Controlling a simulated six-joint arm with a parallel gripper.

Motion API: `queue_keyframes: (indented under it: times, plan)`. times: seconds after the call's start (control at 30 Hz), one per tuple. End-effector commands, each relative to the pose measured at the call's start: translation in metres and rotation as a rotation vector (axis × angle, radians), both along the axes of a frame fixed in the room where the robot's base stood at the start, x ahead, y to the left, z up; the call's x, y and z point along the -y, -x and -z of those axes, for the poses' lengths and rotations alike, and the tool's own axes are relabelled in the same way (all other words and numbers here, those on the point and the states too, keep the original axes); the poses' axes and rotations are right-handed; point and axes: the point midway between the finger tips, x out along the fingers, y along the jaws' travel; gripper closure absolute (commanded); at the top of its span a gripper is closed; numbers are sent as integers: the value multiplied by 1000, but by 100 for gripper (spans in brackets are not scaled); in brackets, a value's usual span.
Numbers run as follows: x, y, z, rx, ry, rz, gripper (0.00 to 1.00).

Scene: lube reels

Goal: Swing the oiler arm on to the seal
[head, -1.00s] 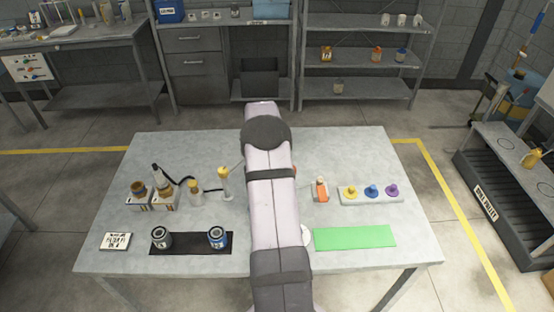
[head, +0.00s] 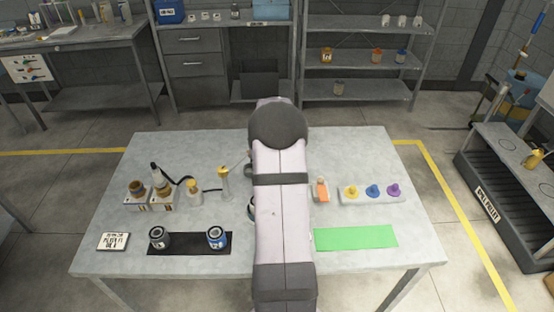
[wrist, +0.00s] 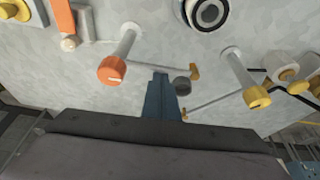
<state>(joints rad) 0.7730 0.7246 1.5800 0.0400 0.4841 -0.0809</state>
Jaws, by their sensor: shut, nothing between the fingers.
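In the wrist view my gripper (wrist: 161,96) shows as narrow blue fingers, shut and empty. Its tip is close to a thin rod (wrist: 160,67) that runs from the orange-capped post (wrist: 112,68) to an ochre end block (wrist: 195,71); I cannot tell whether they touch. A dark round knob (wrist: 182,87) is just right of the fingers. A yellow-capped post (wrist: 255,96), also in the head view (head: 225,182), carries another thin rod (wrist: 212,103). A black-and-white ringed disc (wrist: 208,12), possibly the seal, is at the top edge. In the head view my arm hides my gripper.
Left on the table (head: 130,170) are a dark mat (head: 190,250) with two cans and small bottles with a black hose.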

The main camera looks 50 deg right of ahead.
Motion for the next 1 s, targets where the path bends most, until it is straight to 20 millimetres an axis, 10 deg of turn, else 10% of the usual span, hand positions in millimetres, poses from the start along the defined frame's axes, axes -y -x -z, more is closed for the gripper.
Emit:
queue_keyframes:
  times: [1.0]
  plan:
    - [-21,33,0,-1,0,-177,100]
